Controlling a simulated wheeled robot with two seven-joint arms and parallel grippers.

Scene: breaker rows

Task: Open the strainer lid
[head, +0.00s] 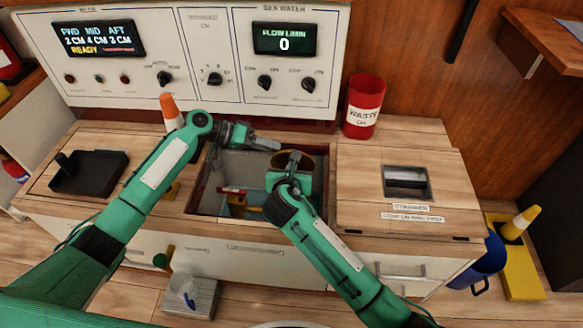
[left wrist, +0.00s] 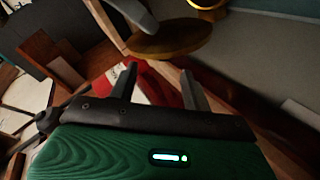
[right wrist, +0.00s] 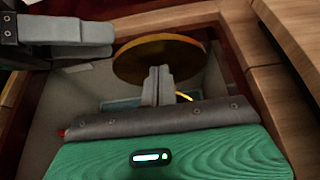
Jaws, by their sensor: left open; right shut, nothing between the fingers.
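A round brass lid (head: 306,161) sits in the open well in the middle of the counter. It also shows in the left wrist view (left wrist: 168,42) and the right wrist view (right wrist: 160,58). Part of a brass ring (left wrist: 208,6) shows beside it in the left wrist view. My right gripper (head: 292,160) is shut and empty, its fingertips overlapping the lid's near edge in view; I cannot tell whether they touch it. My left gripper (head: 272,143) is open at the well's back edge, left of the lid, with nothing between its fingers (left wrist: 158,90).
A wooden hatch cover (head: 360,200) labelled strainer, with a recessed handle, lies right of the well. A red waste can (head: 362,108) stands behind it. A black tray (head: 90,172) is at left. The control panel (head: 200,50) rises behind. The well's wooden rim surrounds both grippers' working space.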

